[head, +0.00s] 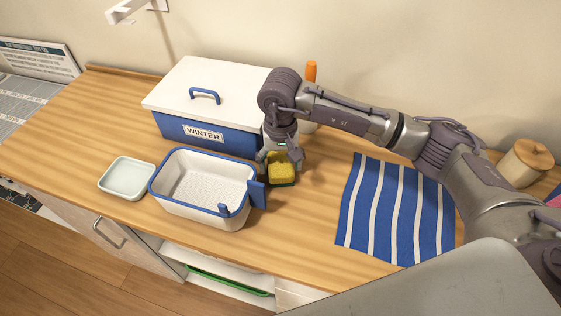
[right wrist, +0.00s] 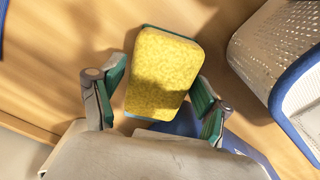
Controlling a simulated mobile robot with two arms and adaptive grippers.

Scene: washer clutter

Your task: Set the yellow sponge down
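The yellow sponge (head: 282,173) with a dark green underside lies on the wooden counter, right of the white basket with the blue rim. My right gripper (head: 280,157) is directly above it, pointing down. In the right wrist view the sponge (right wrist: 163,72) is between the green-padded fingers of the gripper (right wrist: 160,88). The fingers are spread, with narrow gaps seen at the sponge's sides, so the gripper looks open around it. My left gripper is not in view.
The white basket (head: 170,197) stands close left of the sponge, its blue handle nearest. A blue box labelled WINTER (head: 180,128) is behind. A pale dish (head: 127,178) is at left. A striped cloth (head: 362,215) lies right, with bare counter between it and the sponge. A lidded jar (head: 524,162) is far right.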

